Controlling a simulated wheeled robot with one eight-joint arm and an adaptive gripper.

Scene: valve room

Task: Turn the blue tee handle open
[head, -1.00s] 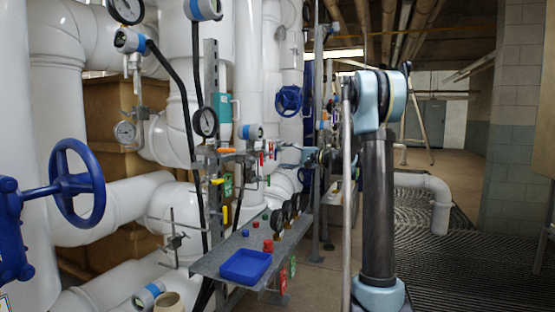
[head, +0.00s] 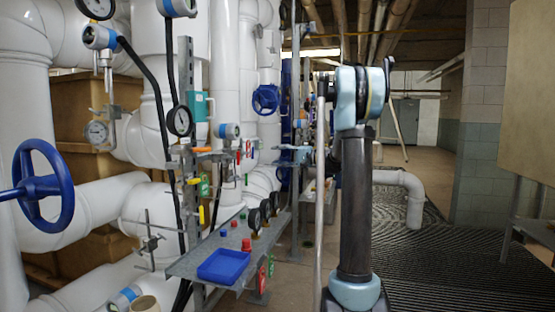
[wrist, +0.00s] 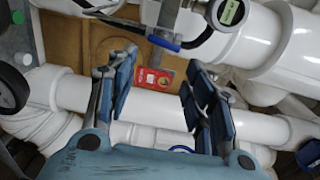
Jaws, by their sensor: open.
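My gripper (wrist: 160,68) is open in the wrist view, with its blue-padded fingers spread and nothing between them but the view behind. Beyond the fingertips, near the top middle, a small blue bar (wrist: 164,43) sits at the end of a grey metal fitting. It may be the blue tee handle, but I cannot tell for sure. It looks apart from the fingers. A red tag (wrist: 153,78) hangs just below it. In the head view my arm stands in the middle right, and I cannot make out the tee handle there.
A grey shelf (head: 190,267) holds a blue tray (head: 222,265) and several small parts. A large blue handwheel (head: 43,185) stands at left, and white pipes fill the left side. A smaller blue handwheel (head: 265,99) is farther back. Grated floor (head: 430,270) at right is clear.

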